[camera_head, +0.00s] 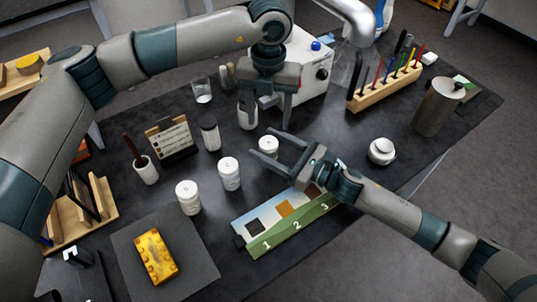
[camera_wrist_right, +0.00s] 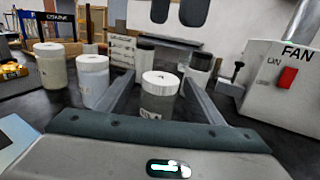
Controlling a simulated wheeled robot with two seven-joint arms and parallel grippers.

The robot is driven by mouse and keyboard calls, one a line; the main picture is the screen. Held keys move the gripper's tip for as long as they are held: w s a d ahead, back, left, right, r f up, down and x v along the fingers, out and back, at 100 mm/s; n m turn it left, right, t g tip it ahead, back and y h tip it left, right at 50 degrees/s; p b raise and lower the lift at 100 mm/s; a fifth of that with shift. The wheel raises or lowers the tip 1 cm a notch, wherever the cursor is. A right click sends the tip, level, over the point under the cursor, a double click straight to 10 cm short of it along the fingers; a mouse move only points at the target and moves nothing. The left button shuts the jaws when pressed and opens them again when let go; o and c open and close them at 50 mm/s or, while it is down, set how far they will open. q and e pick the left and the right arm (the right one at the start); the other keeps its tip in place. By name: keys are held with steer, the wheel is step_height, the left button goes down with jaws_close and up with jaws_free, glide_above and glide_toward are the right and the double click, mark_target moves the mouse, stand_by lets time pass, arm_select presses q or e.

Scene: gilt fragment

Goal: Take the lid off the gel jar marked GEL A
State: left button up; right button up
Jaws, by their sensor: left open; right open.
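Three white-lidded jars stand in a slanting row on the dark table: a left jar (camera_head: 188,198), a middle jar (camera_head: 230,174) and a right jar (camera_head: 268,146). I cannot read which is marked GEL A. My right gripper (camera_head: 267,143) is open, with its fingers on either side of the right jar. In the right wrist view this jar (camera_wrist_right: 159,98) stands upright between the fingers, lid on; contact is unclear. The other two jars, left (camera_wrist_right: 51,66) and middle (camera_wrist_right: 93,80), show beyond the left finger. My left gripper (camera_head: 270,108) is open, pointing down behind the right jar.
Black-capped containers (camera_head: 210,134) (camera_head: 247,116) stand close behind the jars. A numbered strip (camera_head: 290,225) lies in front, and a yellow block (camera_head: 156,256) rests on a grey mat (camera_head: 203,260). A white fan box (camera_wrist_right: 290,75) stands behind. A pen rack (camera_head: 367,98) and metal cylinder (camera_head: 435,108) are right.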

steer(key=shift+w+a, duration=0.15)
steer(key=shift+a, duration=0.15)
